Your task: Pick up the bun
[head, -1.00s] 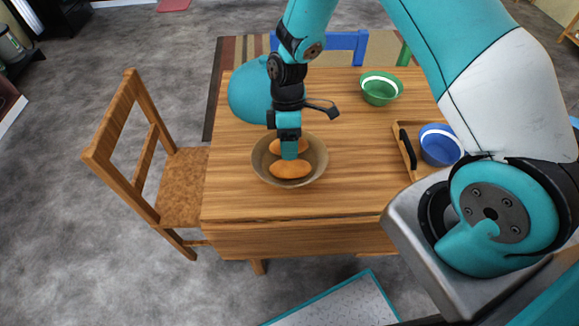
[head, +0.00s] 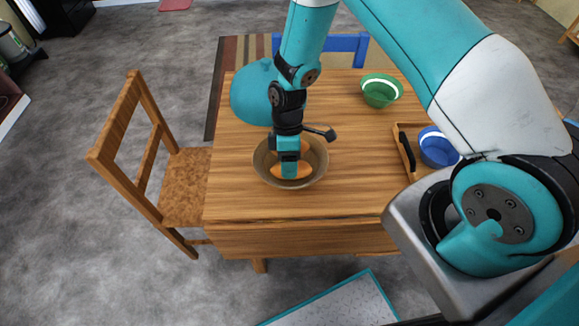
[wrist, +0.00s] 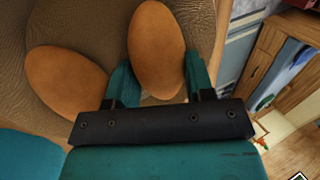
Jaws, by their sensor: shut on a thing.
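Two orange-brown oval buns lie in a brown bowl (head: 262,172) on the wooden table. My gripper (head: 289,174) points down into the bowl, and its fingers are closed on the front bun (head: 303,171). In the wrist view this bun (wrist: 157,45) sits between the two teal fingers (wrist: 160,82). The other bun (wrist: 65,80) lies to the left, outside the fingers. In the head view my gripper hides most of that rear bun and part of the held one. The held bun still appears to be inside the bowl.
A green bowl (head: 380,96) stands at the back right of the table (head: 236,195). A blue bowl (head: 438,150) sits in a wooden tray (head: 409,153) at the right. A wooden chair (head: 150,150) stands at the left. The table's front left is clear.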

